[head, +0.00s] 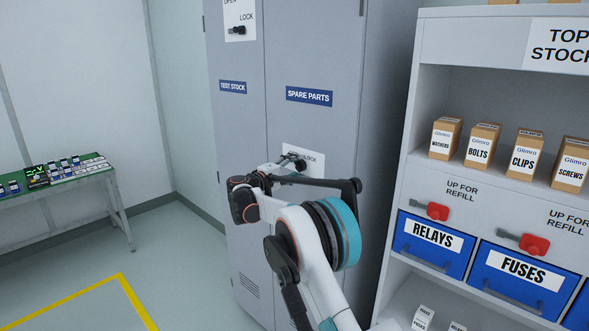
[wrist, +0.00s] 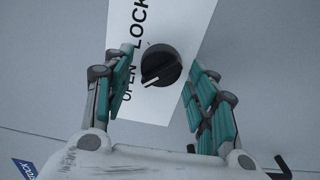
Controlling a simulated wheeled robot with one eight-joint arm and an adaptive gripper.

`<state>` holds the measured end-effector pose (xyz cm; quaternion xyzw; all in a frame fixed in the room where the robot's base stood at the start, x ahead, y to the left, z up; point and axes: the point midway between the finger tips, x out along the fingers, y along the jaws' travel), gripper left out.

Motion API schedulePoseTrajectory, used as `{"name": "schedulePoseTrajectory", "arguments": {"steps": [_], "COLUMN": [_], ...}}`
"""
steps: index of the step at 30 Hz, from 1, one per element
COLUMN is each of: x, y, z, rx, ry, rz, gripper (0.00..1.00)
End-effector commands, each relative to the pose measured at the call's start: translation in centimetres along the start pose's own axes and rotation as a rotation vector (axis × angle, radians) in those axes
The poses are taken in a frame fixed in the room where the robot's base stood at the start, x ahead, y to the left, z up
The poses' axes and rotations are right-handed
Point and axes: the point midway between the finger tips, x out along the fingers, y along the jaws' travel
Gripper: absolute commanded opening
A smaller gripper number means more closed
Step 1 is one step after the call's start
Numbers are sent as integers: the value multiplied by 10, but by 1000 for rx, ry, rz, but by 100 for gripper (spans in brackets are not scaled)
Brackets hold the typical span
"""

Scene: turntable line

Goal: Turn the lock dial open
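A black round lock dial (wrist: 161,66) sits on a white plate (wrist: 190,22) printed LOCK and OPEN. In the wrist view its pale pointer mark points down-left, near the word OPEN. My gripper (wrist: 155,64) is open, with one teal-padded finger on each side of the dial. A gap shows between each finger and the dial, and neither visibly touches it. In the head view the plate (head: 314,158) is on the SPARE PARTS door (head: 315,60), and my gripper and arm partly cover it.
A second black knob (head: 237,30) with an OPEN/LOCK plate is higher on the TEST STOCK door (head: 232,120). A shelf unit (head: 408,150) with boxes, blue bins and red handles stands close on the right. A green-topped table (head: 95,170) is at left. Open floor lies between.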

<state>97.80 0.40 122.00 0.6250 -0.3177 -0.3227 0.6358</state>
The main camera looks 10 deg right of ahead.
Motion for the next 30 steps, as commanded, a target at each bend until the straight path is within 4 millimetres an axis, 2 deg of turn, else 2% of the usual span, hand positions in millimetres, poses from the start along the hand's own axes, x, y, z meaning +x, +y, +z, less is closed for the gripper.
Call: {"name": "schedulePoseTrajectory", "arguments": {"steps": [9, 13, 17, 24, 30], "x": [-1, -10, -32, -82, -110], "y": [0, 0, 0, 0, -1], "z": [0, 0, 0, 0, 0], "rx": [1, 1, 1, 1, 1], "ry": [-1, 0, 1, 1, 0], "rz": [-1, -1, -1, -1, -1], "gripper": [56, 56, 56, 56, 56]}}
